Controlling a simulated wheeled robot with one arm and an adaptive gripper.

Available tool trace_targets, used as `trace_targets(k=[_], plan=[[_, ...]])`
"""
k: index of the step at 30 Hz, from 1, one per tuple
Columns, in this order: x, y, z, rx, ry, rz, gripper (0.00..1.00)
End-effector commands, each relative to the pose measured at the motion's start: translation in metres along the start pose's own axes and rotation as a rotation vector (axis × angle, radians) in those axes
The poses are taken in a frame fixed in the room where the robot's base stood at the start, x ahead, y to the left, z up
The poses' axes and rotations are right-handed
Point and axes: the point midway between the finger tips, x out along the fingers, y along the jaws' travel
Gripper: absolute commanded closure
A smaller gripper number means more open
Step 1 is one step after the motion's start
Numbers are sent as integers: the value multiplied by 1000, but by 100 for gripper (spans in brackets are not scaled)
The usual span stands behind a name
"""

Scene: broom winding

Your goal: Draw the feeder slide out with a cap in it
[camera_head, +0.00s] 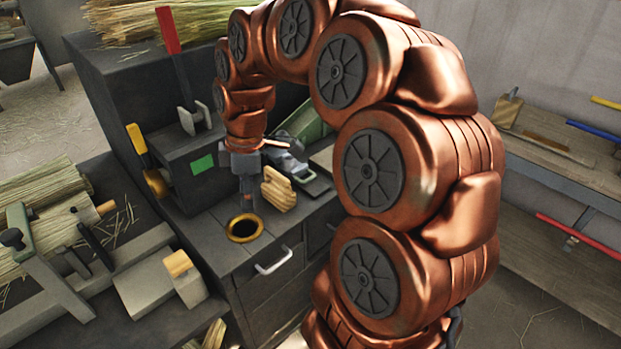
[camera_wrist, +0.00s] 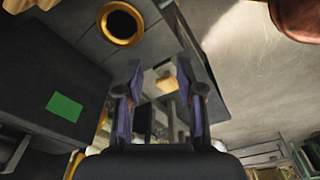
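My gripper (camera_head: 246,193) hangs over the dark cabinet top, behind the brass-ringed hole (camera_head: 244,241). In the wrist view my gripper (camera_wrist: 160,66) has its two fingers apart with nothing held between them. A pale wooden grip (camera_head: 279,190) stands just right of the gripper, apart from it. It appears to belong to the feeder slide, but the arm partly covers that area. Behind it is a green sloping chute (camera_head: 306,124), partly hidden by my arm. I cannot make out a cap in either view.
A dark box with a green square (camera_head: 202,165) stands left of the gripper, with a red-handled lever (camera_head: 168,30) and a yellow-handled lever (camera_head: 137,138). A drawer handle (camera_head: 273,262) is on the cabinet front. Straw bundles lie left and behind.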

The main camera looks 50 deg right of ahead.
Motion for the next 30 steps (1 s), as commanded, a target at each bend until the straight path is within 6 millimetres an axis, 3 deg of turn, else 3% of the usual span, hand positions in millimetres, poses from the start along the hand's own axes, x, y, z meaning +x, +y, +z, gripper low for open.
trace_targets(k=[1,3,9,15,21,30], plan=[[6,24,9,-48,14,14,63],[12,53,23,-130,22,34,63],[28,129,84,-339,21,99,63],[46,179,151,-490,-13,141,63],[54,197,188,-564,-42,154,63],[71,202,193,-577,-45,153,63]])
